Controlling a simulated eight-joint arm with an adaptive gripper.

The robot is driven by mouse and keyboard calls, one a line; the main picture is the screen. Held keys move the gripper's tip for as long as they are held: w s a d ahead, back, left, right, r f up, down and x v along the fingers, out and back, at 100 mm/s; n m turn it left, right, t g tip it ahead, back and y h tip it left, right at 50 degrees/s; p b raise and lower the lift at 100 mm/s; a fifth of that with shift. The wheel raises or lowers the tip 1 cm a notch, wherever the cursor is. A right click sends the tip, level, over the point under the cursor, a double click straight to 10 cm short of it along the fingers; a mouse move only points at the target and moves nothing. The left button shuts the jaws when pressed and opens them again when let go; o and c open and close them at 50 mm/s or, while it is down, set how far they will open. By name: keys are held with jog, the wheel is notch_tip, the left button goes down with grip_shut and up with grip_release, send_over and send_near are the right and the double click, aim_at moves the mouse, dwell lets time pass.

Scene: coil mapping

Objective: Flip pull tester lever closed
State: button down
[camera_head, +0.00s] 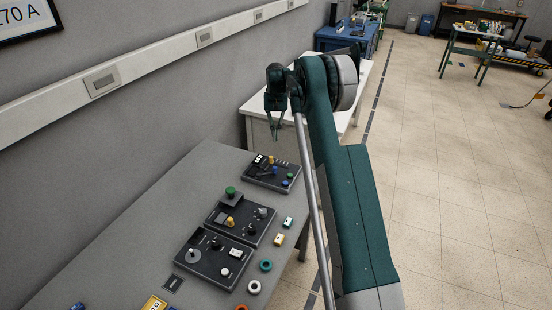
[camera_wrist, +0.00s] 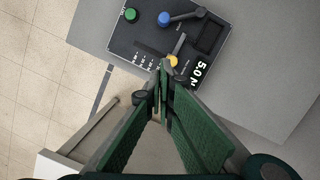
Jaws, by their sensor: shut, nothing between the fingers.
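The pull tester (camera_head: 259,179) is a dark panel at the far end of the grey table. In the wrist view its panel (camera_wrist: 124,42) shows a "5.0 N" readout (camera_wrist: 203,72), a green knob (camera_wrist: 131,15), a blue knob (camera_wrist: 165,19) on a dark arm, and a yellow knob (camera_wrist: 172,61) on a thin grey arm beside a printed scale. Which arm is the task's lever is not marked. My gripper (camera_head: 275,136) is shut and empty, above the tester in the head view. In the wrist view its fingertips (camera_wrist: 161,68) appear close to the yellow knob; contact cannot be told.
Two more dark control panels (camera_head: 223,235) (camera_head: 182,260) stand nearer on the grey table (camera_head: 130,222), with small coloured rings and blocks along its right side. A white table (camera_head: 254,108) stands behind. The wall is on the left; open tiled floor (camera_head: 460,190) is on the right.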

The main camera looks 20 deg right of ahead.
jog(key=shift+f, duration=0.1)
jog(key=x, duration=0.9)
jog(key=shift+s+f, duration=0.1)
jog(key=shift+f, duration=0.25)
jog(key=shift+s+a+f, duration=0.15)
jog(key=shift+s, duration=0.2)
jog(key=shift+s+a+b, duration=0.15)
jog(key=shift+s+a, duration=0.15)
jog(key=shift+s, duration=0.5)
jog(key=shift+s+a+b, duration=0.15)
jog(key=shift+s+a, duration=0.1)
jog(key=shift+s, duration=0.55)
jog(key=shift+s, duration=0.1)
